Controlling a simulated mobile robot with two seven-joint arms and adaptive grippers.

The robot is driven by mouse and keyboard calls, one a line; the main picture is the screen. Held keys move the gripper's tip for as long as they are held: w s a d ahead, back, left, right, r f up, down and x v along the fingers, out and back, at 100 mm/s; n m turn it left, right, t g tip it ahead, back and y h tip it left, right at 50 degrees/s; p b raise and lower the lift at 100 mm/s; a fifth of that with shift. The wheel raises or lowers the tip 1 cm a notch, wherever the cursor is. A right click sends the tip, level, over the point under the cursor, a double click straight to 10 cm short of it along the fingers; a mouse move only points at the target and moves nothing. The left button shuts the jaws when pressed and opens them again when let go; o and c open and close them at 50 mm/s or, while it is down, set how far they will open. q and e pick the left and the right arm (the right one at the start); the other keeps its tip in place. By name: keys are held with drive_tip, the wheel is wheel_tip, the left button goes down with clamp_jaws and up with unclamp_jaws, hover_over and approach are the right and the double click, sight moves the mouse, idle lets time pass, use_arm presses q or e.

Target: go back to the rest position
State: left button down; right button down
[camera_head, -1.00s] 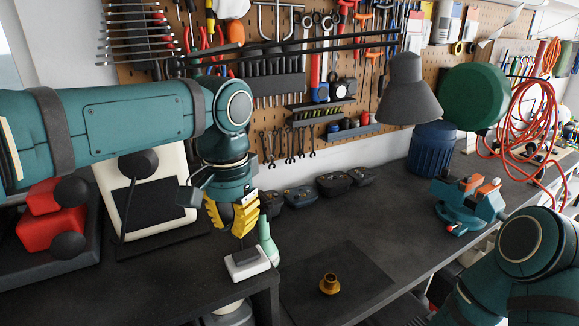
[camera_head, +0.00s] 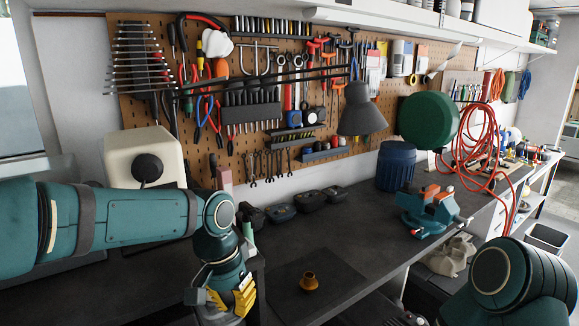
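My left gripper (camera_head: 231,297), with yellow fingers, hangs at the lower left of the head view, in front of the bench. Its fingers are spread apart and I see nothing between them. My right arm (camera_head: 510,285) shows only as a teal joint at the lower right; its gripper is out of the frame.
The dark workbench (camera_head: 345,225) runs along the pegboard (camera_head: 265,140). A brass flanged part (camera_head: 309,281) sits on a dark mat (camera_head: 340,290). A teal vise (camera_head: 428,212), a blue bin (camera_head: 396,166) and a grey lamp (camera_head: 361,112) stand farther right. The mid-bench surface is mostly clear.

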use_arm(q)
wheel_tip(320, 180, down, 25)
drive_tip(key=s+d+n+h+b, duration=0.3)
drive_tip(key=s+a+f+n+t+b, duration=0.1)
drive_tip(key=s+f+n, duration=0.1)
drive_tip(key=s+f, duration=0.2)
drive_tip(key=s+a+f+n+t+b, duration=0.1)
drive_tip(key=s+f, duration=0.3)
drive_tip(key=f, duration=0.7)
drive_tip(key=shift+s+a+f+n+y+b, duration=0.15)
drive_tip(key=shift+s+a+n+y+b, duration=0.25)
drive_tip(key=shift+a, duration=0.3)
